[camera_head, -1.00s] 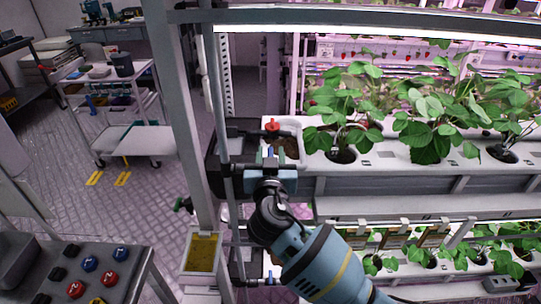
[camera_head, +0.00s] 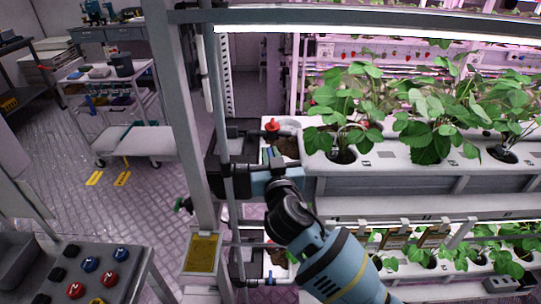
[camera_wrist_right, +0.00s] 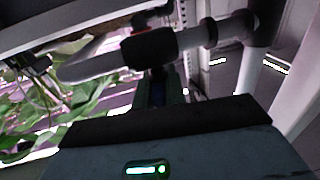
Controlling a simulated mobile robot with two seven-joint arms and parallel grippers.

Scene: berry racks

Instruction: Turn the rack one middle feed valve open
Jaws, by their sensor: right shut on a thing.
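The middle feed valve sits on the rack's left end, on a short side pipe off the upright pipe. Its dark body (camera_wrist_right: 152,48) shows in the right wrist view, on a grey pipe. My right gripper (camera_head: 273,158) is at this valve in the head view, pointing away from me. It is shut on the valve's handle, which is mostly hidden by the fingers. In the right wrist view its fingers (camera_wrist_right: 162,88) reach up to the underside of the valve body. I cannot tell the handle's exact angle. My left gripper is out of view.
A red-handled valve (camera_head: 272,125) sits just above, and a blue-handled valve (camera_head: 270,281) sits low on the same upright pipe (camera_head: 225,120). A rack post (camera_head: 190,110) stands to the left. Planted troughs (camera_head: 400,155) lie to the right.

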